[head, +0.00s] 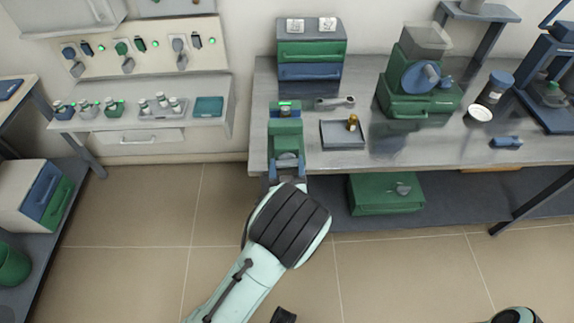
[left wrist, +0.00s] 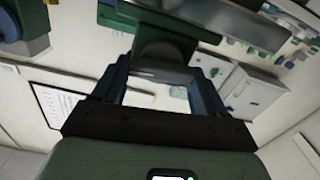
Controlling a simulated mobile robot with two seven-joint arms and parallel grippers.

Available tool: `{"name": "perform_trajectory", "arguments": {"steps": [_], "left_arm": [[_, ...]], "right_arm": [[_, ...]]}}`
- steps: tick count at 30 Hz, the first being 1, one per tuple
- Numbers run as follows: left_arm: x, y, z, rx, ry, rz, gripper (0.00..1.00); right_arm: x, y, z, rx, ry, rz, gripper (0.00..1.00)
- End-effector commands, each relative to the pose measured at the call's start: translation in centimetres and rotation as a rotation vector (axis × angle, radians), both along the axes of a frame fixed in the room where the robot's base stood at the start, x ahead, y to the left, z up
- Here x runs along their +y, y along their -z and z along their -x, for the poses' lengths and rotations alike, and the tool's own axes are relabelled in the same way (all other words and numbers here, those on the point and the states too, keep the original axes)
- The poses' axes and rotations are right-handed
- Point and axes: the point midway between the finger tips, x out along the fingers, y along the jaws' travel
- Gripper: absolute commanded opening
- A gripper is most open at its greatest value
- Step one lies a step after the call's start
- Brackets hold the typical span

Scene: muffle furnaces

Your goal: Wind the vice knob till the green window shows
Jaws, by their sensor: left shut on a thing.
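The green vice (head: 286,132) stands at the left front edge of the steel bench. A small bright green strip (head: 285,103) shows on top of its far end. My left gripper (head: 287,168) reaches the vice's near end from the front, its wrist covering part of that end. In the left wrist view, the two blue-grey fingers (left wrist: 160,70) stand on either side of a dark round knob (left wrist: 163,54) under the vice's green body (left wrist: 150,22). The gripper is shut on this knob. The knob is mostly hidden in the head view. My right gripper is out of view.
On the bench (head: 340,88), a grey tray (head: 342,142) with a brass piece and a wrench (head: 336,102) lie right of the vice. A drawer unit (head: 311,50) stands behind. A green machine (head: 418,95) is further right. A green box (head: 384,195) sits on the shelf below.

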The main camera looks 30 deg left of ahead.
Motion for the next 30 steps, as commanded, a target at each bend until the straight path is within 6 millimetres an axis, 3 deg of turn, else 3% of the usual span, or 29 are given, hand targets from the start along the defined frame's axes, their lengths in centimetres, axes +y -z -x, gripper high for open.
{"name": "perform_trajectory", "arguments": {"steps": [1, 3, 14, 20, 29, 30], "left_arm": [[0.0, 0.0, 0.0, 0.000, 0.000, -0.001, 0.82], [0.0, 0.0, 0.0, -0.001, 0.000, -0.001, 0.98], [-0.3, 0.0, 0.4, -0.001, 0.001, 0.002, 0.98], [-2.0, 0.1, 3.1, 0.001, 0.003, 0.004, 0.98], [-5.9, 0.1, 9.5, 0.002, 0.006, 0.000, 0.98], [-5.9, -0.3, 9.5, 0.003, 0.003, -0.007, 0.98]], "right_arm": [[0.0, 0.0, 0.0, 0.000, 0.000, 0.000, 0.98], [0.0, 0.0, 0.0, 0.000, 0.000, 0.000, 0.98], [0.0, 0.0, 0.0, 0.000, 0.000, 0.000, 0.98], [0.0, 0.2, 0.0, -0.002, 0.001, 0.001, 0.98], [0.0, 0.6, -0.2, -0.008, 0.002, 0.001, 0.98], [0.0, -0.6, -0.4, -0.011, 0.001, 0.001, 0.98]]}}
